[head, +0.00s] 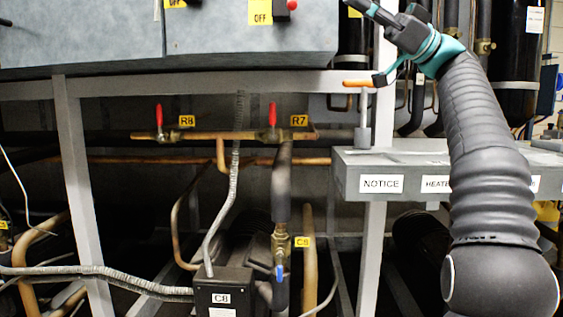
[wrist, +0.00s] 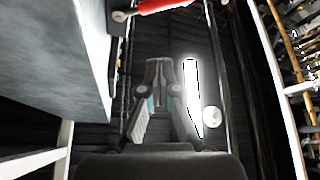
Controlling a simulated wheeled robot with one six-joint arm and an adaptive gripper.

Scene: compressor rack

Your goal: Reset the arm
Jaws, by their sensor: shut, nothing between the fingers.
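My arm rises on the right of the head view, with a grey sleeve and a teal wrist. My gripper (head: 368,6) is at its upper end, near the top edge, pointing up and left. In the wrist view my gripper (wrist: 158,66) shows with its fingers drawn together at the tips and nothing between them. It touches nothing that I can see.
A grey cabinet (head: 250,40) with OFF labels and a red knob (head: 292,5) is left of my gripper. Red-handled valves R8 (head: 160,120) and R7 (head: 272,115) sit below. A grey NOTICE box (head: 420,160) is behind my arm. Dark cylinders stand at right.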

